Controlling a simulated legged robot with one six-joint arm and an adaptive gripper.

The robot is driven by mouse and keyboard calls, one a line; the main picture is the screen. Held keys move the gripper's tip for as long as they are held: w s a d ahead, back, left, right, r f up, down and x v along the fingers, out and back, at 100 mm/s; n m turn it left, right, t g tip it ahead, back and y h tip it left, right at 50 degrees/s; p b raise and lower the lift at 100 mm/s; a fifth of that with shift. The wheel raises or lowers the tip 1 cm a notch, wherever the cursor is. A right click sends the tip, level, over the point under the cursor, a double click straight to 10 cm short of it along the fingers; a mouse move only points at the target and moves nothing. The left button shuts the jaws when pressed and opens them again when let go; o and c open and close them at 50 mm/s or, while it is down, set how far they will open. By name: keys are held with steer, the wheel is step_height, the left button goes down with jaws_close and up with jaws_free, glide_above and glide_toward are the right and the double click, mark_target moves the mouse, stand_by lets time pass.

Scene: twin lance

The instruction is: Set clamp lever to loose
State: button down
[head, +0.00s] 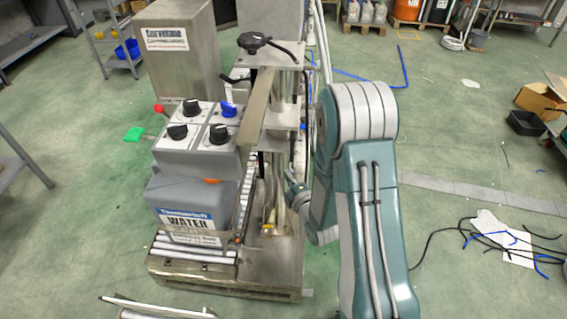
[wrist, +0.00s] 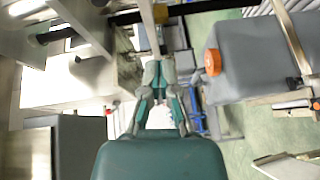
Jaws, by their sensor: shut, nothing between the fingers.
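A steel machine (head: 225,282) stands in front of me. A black knob with a lever (head: 253,43) sits at the top of its column, and a thinner black handle (head: 235,79) juts out below it. Which part is the clamp lever I cannot tell for sure. In the wrist view a black handle (wrist: 55,36) shows at upper left and a dark bar crosses the top. My gripper (wrist: 158,72) is shut and empty, beneath a pale upright bar; whether it touches the bar is unclear.
A grey box (head: 190,203) labelled WATER and a control box (head: 200,140) with several knobs stand on the machine. An orange knob (wrist: 212,62) is on a grey box right of my gripper. Loose cables (head: 500,240) lie at right; the floor between is mostly clear.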

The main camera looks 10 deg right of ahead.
mark_target(292, 151)
steer(key=shift+s+a+f+n+t, duration=0.3)
steer(key=shift+s+f+n+t, duration=0.2)
steer(key=shift+s+f, duration=0.3)
steer(key=shift+w, duration=0.1)
steer(key=w+d, duration=0.2)
steer(key=w, duration=0.7)
